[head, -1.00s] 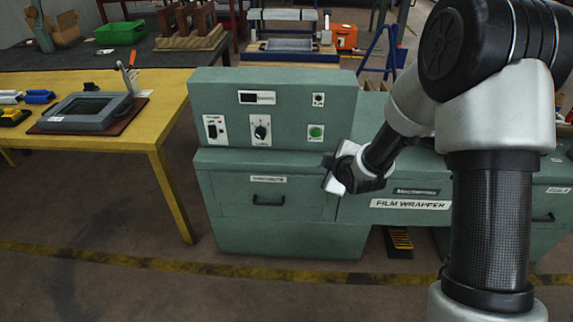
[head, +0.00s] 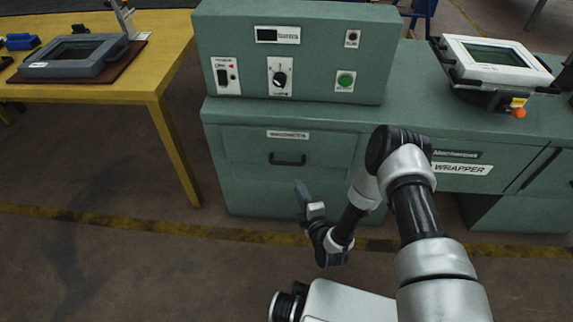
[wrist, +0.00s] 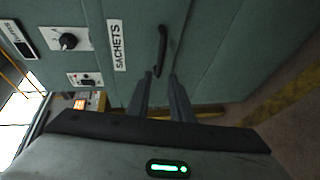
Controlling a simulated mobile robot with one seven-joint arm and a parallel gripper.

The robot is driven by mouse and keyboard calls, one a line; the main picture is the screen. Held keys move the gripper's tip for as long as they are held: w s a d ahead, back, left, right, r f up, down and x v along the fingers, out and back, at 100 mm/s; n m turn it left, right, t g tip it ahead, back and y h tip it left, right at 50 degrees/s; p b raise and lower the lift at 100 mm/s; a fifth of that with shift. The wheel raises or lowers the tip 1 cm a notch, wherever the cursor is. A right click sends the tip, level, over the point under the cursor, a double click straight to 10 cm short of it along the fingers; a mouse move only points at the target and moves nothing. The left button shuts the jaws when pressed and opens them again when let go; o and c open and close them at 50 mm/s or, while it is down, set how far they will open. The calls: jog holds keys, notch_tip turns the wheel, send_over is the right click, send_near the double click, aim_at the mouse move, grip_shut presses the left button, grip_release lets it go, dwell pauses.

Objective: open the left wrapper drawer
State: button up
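The left wrapper drawer (head: 245,148) is a green front under the control box, looking shut. Its dark bar handle (head: 287,160) sits below a white label. In the wrist view the handle (wrist: 161,50) stands upright beside the label, which reads SACHETS. My gripper (head: 301,188) is in front of the cabinet, a little below and right of the handle in the head view. In the wrist view my gripper (wrist: 161,80) has its two fingers apart, with nothing between them. The handle's near end lies just beyond the fingertips, in line with the gap. No contact is visible.
The control box (head: 300,55) with knob and green button stands above the drawer. A white-framed screen device (head: 492,55) stands on the right counter. A yellow table (head: 130,88) is at left. The floor (head: 110,265) in front is clear.

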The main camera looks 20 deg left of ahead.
aim_at(286, 164)
jog(key=shift+b+x, duration=1.95)
jog(key=shift+x, duration=5.4)
jog(key=shift+f, duration=0.1)
grip_shut()
